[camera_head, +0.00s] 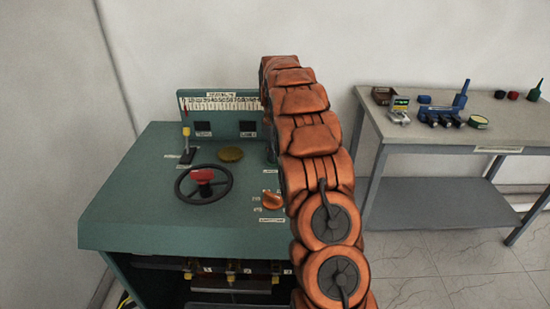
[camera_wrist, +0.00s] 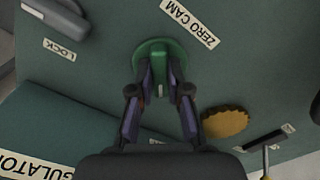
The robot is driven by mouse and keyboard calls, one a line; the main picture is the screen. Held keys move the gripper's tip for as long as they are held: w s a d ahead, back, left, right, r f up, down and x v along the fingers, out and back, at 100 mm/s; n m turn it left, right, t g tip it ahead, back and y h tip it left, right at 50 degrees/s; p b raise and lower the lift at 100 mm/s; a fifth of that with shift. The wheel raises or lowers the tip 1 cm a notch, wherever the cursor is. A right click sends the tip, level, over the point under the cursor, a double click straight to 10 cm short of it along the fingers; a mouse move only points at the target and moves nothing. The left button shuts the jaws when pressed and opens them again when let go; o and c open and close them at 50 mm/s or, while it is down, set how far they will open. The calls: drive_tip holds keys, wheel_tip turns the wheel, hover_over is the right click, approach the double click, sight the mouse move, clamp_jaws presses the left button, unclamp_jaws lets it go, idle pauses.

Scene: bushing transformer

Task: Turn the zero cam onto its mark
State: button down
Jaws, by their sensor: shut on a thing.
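The zero cam is a round green knob (camera_wrist: 152,50) on the green panel, seen in the wrist view next to a white label reading ZERO CAM (camera_wrist: 190,22). My gripper (camera_wrist: 160,72) is shut on the knob, with one finger on each side of its grip. A pale line shows on the grip between the fingers. I cannot make out a mark for the cam on the panel. In the head view my orange arm covers the knob and my gripper.
A grey lever (camera_wrist: 58,16) lies near the LOCK label. A grey bench (camera_head: 450,140) stands right.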

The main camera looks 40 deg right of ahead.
drive_tip(key=m+b, duration=0.2)
drive_tip(key=m, duration=0.1)
drive_tip(key=shift+f+m, duration=0.15)
drive_tip(key=shift+m, duration=0.25)
drive_tip(key=shift+m+b, duration=1)
drive_tip(key=shift+m, duration=0.8)
drive_tip(key=shift+r, duration=0.2)
drive_tip(key=c, duration=1.1)
unclamp_jaws()
drive_tip(key=shift+r, duration=0.1)
drive_tip(key=shift+r, duration=3.6)
